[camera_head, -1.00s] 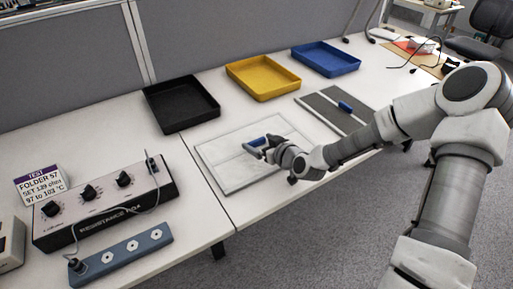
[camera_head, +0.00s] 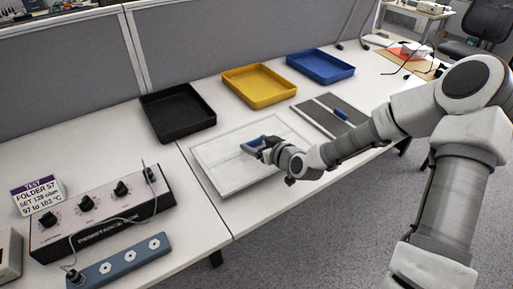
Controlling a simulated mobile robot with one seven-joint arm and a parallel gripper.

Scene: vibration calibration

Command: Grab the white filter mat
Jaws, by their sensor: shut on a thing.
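The white filter mat (camera_head: 228,168) is a flat pale panel with a blue handle (camera_head: 262,144) on top, over the middle of the white table. My gripper (camera_head: 264,149) is shut on that blue handle, reaching in from the right. The mat appears to be held slightly above the tabletop, roughly level. My fingers and wrist hide part of the handle and the mat's right side.
A grey mat (camera_head: 318,120) with its own blue handle lies to the right. Black (camera_head: 178,127), yellow (camera_head: 258,98) and blue (camera_head: 320,75) trays stand behind. A resistance box (camera_head: 100,212), power strip (camera_head: 121,262) and sign (camera_head: 38,195) are at left. The tabletop (camera_head: 205,212) front left of the mat is clear.

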